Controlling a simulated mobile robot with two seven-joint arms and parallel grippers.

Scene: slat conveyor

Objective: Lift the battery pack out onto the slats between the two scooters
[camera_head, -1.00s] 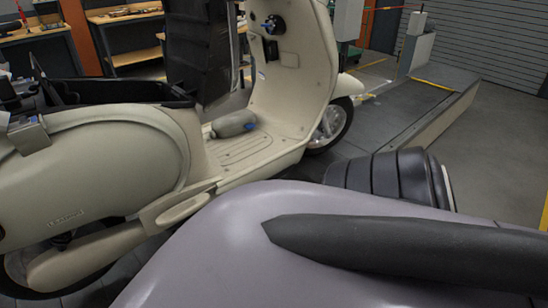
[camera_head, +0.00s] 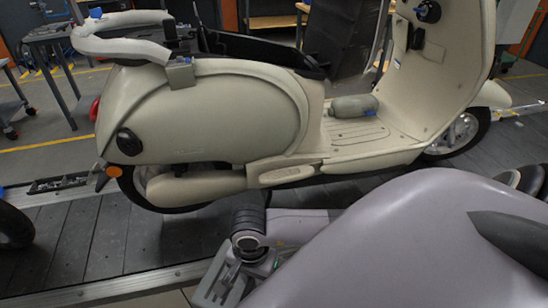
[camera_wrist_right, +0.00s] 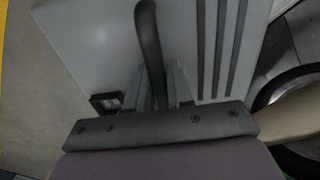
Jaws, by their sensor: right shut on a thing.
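My right gripper (camera_head: 232,268) is low at the bottom of the head view, in front of the near rail of the conveyor. In the right wrist view its fingers (camera_wrist_right: 165,88) are shut on the black curved handle (camera_wrist_right: 149,40) of the light grey battery pack (camera_wrist_right: 175,35), which has dark stripes. The pack is hard to make out in the head view. The cream scooter (camera_head: 215,115) stands upright on the slats (camera_head: 92,240), its open black under-seat bin (camera_head: 265,50) above. At the left edge only a black wheel (camera_head: 12,226) of another vehicle shows. My left gripper is out of view.
The slats left of the cream scooter, up to the black wheel, look mostly clear. A metal rail (camera_head: 130,285) edges the conveyor on the near side. A grey padded bundle (camera_head: 352,105) lies on the scooter's footboard. Workbenches stand behind.

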